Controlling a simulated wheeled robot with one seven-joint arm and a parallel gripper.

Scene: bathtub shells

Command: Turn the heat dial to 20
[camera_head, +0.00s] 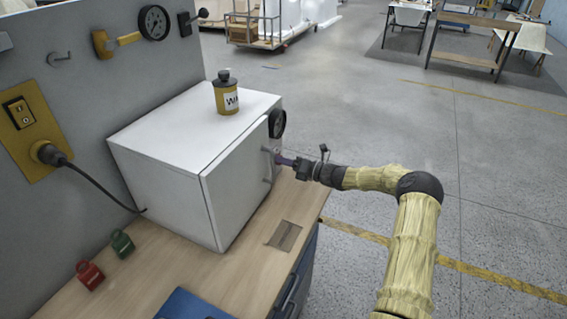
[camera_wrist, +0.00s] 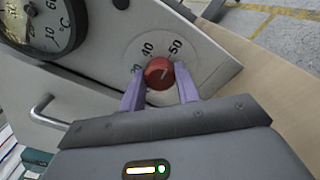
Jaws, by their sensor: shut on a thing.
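The heat dial is a small red round knob (camera_wrist: 159,73) on a pale round scale plate (camera_wrist: 185,42), where 40 and 50 can be read and a further number is partly covered. A short pale mark shows on the knob, but its exact reading is unclear. My gripper (camera_wrist: 158,77) has its two purple fingers on either side of the knob, shut on it. In the head view my gripper (camera_head: 284,160) reaches the front of the white box (camera_head: 155,165) from the right; the knob is hidden there.
A round °C gauge (camera_wrist: 42,24) sits beside the dial, and a metal handle (camera_wrist: 48,110) is near it. A yellow bottle (camera_head: 227,94) stands on the box. Open floor is to the right.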

